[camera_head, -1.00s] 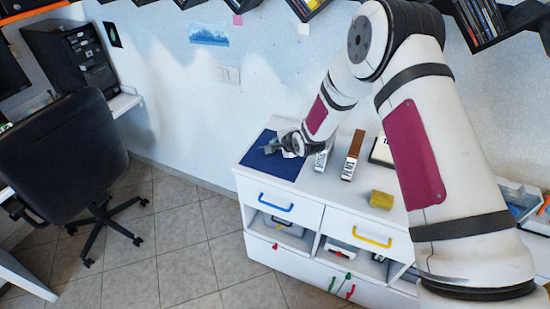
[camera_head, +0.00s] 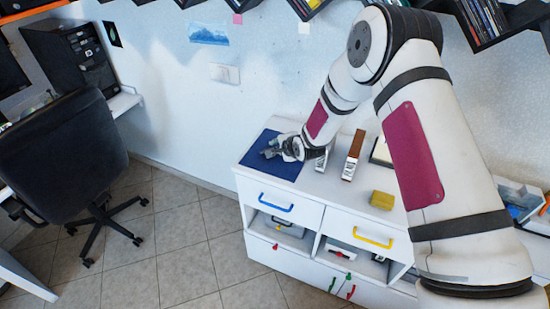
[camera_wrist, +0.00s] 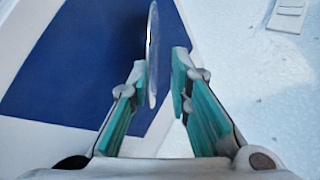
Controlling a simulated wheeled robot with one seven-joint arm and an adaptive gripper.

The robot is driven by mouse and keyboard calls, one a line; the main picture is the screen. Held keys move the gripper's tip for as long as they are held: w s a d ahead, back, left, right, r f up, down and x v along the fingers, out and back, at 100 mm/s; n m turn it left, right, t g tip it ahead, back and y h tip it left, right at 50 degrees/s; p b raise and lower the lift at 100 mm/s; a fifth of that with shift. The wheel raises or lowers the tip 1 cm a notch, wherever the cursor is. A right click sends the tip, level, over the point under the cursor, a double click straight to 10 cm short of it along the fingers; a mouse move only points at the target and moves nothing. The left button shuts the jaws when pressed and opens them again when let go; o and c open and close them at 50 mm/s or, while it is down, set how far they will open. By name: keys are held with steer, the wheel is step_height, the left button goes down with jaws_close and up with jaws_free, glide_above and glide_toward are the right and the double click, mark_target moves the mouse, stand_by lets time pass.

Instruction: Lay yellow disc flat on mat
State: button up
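The blue mat (camera_head: 262,167) lies on the left end of the white cabinet top, and it also fills the left of the wrist view (camera_wrist: 70,70). My gripper (camera_head: 272,149) is low over the mat. In the wrist view my gripper (camera_wrist: 160,80) has its two teal-padded fingers apart. A thin, pale disc (camera_wrist: 152,50) shows edge-on between them, close to the left finger, with a gap to the right finger. Its yellow colour does not show at this angle. I cannot tell whether it touches the mat. The disc is not distinct in the head view.
An upright brown-and-white case (camera_head: 353,155) stands right of my gripper, with another case partly hidden behind my wrist. A yellow block (camera_head: 382,200) sits further right. The wall (camera_head: 280,90) is close behind the cabinet. An office chair (camera_head: 65,150) stands on the floor at left.

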steer(key=p+v, duration=0.4)
steer(key=v, duration=0.4)
steer(key=shift+w, duration=0.1)
step_height(320, 180, up, 8)
steer(key=s+p, duration=0.2)
steer(key=shift+d+p, duration=0.35)
steer(key=shift+d, duration=0.15)
